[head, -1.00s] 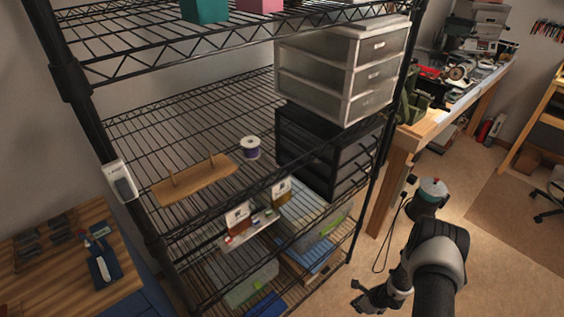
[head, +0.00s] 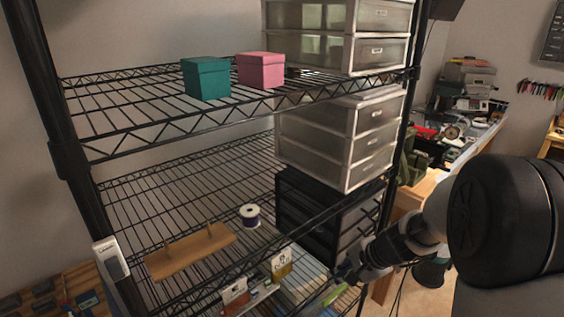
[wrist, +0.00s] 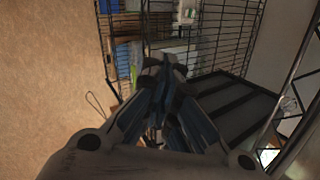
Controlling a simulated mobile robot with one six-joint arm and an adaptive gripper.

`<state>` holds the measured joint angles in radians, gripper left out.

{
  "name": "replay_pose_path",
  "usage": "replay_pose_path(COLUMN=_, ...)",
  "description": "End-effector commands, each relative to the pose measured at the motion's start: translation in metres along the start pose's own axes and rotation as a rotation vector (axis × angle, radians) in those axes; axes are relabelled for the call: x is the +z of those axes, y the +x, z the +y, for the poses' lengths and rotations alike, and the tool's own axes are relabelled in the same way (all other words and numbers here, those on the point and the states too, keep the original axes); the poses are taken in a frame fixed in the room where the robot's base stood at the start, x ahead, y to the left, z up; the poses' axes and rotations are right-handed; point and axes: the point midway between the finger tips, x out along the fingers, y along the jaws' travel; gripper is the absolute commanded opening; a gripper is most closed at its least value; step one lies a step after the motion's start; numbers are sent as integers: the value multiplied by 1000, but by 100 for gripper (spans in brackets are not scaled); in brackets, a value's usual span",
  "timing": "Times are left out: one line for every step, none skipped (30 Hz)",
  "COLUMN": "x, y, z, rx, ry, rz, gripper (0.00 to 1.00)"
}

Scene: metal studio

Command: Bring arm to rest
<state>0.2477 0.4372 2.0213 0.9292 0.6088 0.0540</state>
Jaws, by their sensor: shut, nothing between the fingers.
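My arm rises at the right of the head view, and its upper part hides part of the room behind it. My gripper (head: 350,272) hangs at the arm's end, in front of the black drawer unit and the lower shelves as seen in the head view. In the wrist view my gripper (wrist: 166,72) has its dark fingers brought together at the tips, with nothing held. Whether it touches the rack cannot be told.
A black wire rack (head: 180,130) fills the left and middle. It holds a teal box (head: 206,78), a pink box (head: 261,70), a wooden board with pegs (head: 190,252), a spool (head: 250,216), white drawers (head: 340,140) and black drawers (head: 318,215). Open floor (wrist: 45,70) lies left in the wrist view.

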Motion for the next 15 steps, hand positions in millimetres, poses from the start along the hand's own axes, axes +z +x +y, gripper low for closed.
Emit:
replay_pose_path(x=21, y=-24, z=-7, rx=1, ry=-89, rz=3, gripper=0)
replay_pose_path(x=32, y=-36, z=-7, rx=9, ry=-140, rz=1, gripper=0)
replay_pose_path(x=47, y=-52, z=-6, rx=19, ry=-208, rz=3, gripper=0)
replay_pose_path(x=58, y=-64, z=-6, rx=27, ry=-259, rz=4, gripper=0)
replay_pose_path(x=69, y=-75, z=-3, rx=36, ry=-308, rz=7, gripper=0)
replay_pose_path(x=82, y=-90, z=1, rx=50, ry=-374, rz=11, gripper=0)
replay_pose_path(x=92, y=-100, z=5, rx=60, ry=-423, rz=16, gripper=0)
replay_pose_path(x=101, y=-111, z=10, rx=71, ry=-470, rz=22, gripper=0)
replay_pose_path(x=113, y=-124, z=17, rx=88, ry=-534, rz=30, gripper=0)
replay_pose_path(x=122, y=-134, z=23, rx=101, ry=-581, rz=38, gripper=0)
replay_pose_path(x=130, y=-143, z=29, rx=114, ry=-626, rz=46, gripper=0)
replay_pose_path(x=139, y=-155, z=39, rx=133, ry=-687, rz=59, gripper=0)
replay_pose_path(x=146, y=-163, z=47, rx=149, ry=-731, rz=69, gripper=0)
replay_pose_path(x=152, y=-171, z=55, rx=164, ry=-774, rz=81, gripper=0)
replay_pose_path(x=159, y=-181, z=66, rx=185, ry=-829, rz=97, gripper=0)
